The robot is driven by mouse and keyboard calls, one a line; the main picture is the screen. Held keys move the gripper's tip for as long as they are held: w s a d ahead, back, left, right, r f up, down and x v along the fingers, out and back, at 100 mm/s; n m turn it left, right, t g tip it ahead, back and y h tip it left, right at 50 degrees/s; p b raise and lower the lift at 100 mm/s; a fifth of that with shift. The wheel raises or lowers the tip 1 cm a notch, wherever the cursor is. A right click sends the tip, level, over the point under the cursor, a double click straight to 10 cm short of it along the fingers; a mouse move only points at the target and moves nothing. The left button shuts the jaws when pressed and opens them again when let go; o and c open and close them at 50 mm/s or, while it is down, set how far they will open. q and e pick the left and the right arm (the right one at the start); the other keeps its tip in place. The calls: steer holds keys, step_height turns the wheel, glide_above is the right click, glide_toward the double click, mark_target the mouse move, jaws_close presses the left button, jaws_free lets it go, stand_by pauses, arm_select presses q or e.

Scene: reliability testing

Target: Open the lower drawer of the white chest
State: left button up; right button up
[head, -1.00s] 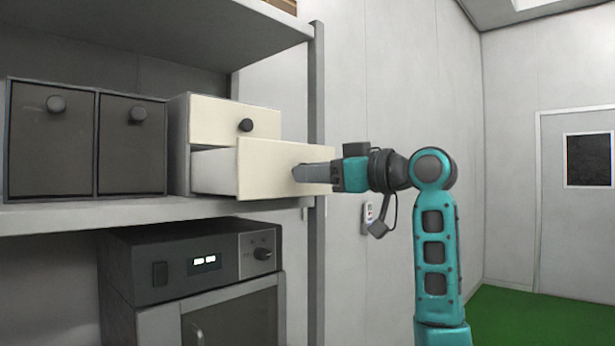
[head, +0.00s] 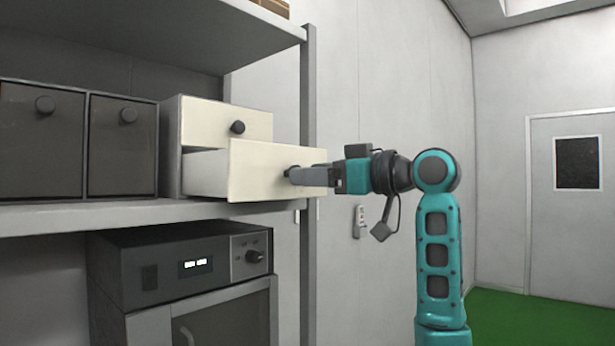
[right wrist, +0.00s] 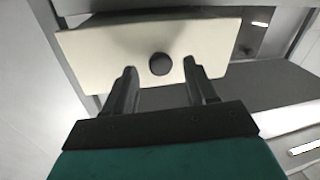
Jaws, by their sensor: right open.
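The white chest (head: 169,150) stands on the shelf with two cream-fronted drawers. The upper drawer (head: 215,123) is shut and has a dark round knob. The lower drawer (head: 250,172) is pulled well out, its side wall showing. My right gripper (head: 292,173) is at the lower drawer's front in the head view. In the right wrist view my right gripper (right wrist: 160,85) is open, its fingers on either side of the lower drawer's dark knob (right wrist: 160,64), with gaps between fingers and knob. My left gripper is not in view.
Two dark drawer boxes (head: 42,150) stand left of the chest on the grey shelf (head: 100,215). A dark appliance (head: 190,262) sits below. A grey shelf post (head: 307,120) rises behind the drawer.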

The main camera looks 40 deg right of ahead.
steer(key=b+v, duration=0.2)
steer(key=v, duration=0.9)
